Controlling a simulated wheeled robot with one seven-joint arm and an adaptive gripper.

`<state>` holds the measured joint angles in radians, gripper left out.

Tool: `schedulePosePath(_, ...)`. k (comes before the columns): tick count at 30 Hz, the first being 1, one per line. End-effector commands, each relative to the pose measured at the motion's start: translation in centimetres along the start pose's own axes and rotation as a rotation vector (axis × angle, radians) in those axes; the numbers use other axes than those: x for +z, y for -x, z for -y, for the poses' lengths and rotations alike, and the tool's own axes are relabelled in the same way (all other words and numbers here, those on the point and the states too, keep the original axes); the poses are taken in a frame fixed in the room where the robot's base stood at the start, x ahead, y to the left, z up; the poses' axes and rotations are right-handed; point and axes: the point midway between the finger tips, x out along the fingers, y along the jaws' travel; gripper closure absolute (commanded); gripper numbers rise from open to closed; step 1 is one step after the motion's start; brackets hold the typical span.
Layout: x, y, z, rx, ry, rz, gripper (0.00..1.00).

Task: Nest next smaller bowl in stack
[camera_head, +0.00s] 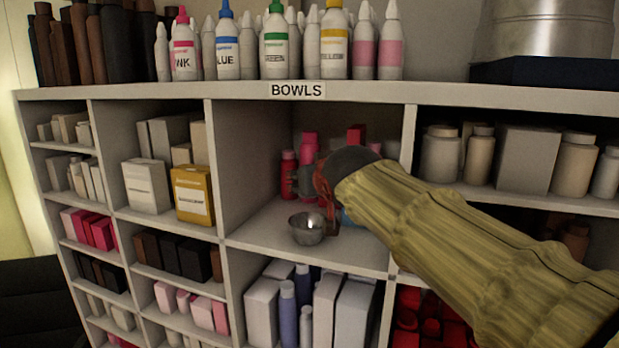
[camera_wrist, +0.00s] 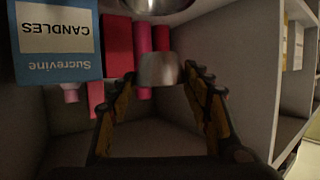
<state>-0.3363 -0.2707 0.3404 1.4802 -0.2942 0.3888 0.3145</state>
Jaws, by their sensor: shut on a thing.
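A shiny metal bowl (camera_head: 307,228) sits upright on the shelf of the compartment under the BOWLS label. Part of a metal bowl also shows at the top edge of the wrist view (camera_wrist: 155,6), which looks upside down. My gripper (camera_head: 328,208) reaches into the compartment just above and right of that bowl. In the wrist view my gripper (camera_wrist: 160,76) has its fingers on either side of a smaller silvery bowl (camera_wrist: 160,69) and holds it. Whether the two bowls touch is unclear.
A blue candles box (camera_wrist: 57,45) stands close beside the bowls, mostly behind my arm in the head view. Pink and red bottles (camera_head: 308,150) stand at the back. The compartment's side wall (camera_head: 250,150) and the shelf above (camera_head: 300,97) bound the space. Free shelf lies left.

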Motion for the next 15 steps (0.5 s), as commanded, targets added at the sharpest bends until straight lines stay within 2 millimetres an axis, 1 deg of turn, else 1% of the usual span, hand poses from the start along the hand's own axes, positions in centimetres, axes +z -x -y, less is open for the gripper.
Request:
schedulePosePath(1, 0.8, -0.2, 0.0, 0.000, 0.000, 0.000, 0.76)
schedulePosePath(3, 1.5, -0.5, 0.0, 0.000, 0.000, -0.001, 0.76)
schedulePosePath(12, 4.5, -1.6, 0.0, 0.001, 0.000, -0.001, 0.76)
schedulePosePath(15, 5.2, -1.9, 0.0, 0.000, 0.000, -0.002, 0.76)
